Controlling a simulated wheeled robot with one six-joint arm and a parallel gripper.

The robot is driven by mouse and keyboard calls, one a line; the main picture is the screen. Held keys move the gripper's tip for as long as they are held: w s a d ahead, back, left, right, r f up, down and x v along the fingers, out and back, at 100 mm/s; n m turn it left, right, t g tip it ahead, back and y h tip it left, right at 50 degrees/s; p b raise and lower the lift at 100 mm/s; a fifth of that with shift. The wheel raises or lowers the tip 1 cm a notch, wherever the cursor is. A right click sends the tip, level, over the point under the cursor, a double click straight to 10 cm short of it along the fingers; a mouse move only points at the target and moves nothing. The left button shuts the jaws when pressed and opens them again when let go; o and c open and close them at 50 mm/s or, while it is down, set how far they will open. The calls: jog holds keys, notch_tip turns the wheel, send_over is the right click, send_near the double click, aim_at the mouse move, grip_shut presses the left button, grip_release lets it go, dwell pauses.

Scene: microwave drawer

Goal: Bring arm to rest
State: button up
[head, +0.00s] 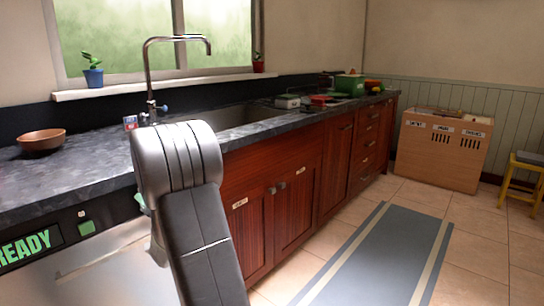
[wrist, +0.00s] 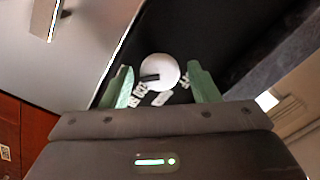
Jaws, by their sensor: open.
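My gripper (wrist: 162,78) shows in the wrist view with its two green fingers spread apart. Nothing is held between them. Beyond the fingers is a dark panel (wrist: 185,35) with a white round knob (wrist: 160,70) and pale markings. The knob appears between the fingertips in the picture, and I cannot tell how far off it is. In the head view my arm (head: 190,200) stands bent in front of the counter and hides most of my gripper.
A dark counter (head: 90,165) with a sink and faucet (head: 150,75) runs along the wall. A brown bowl (head: 41,141) sits at its left. An appliance with a READY display (head: 30,246) is below. A grey mat (head: 375,260) lies on open floor at right.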

jog(key=n, duration=0.5)
jog(key=shift+b, duration=0.3)
dwell(0.4)
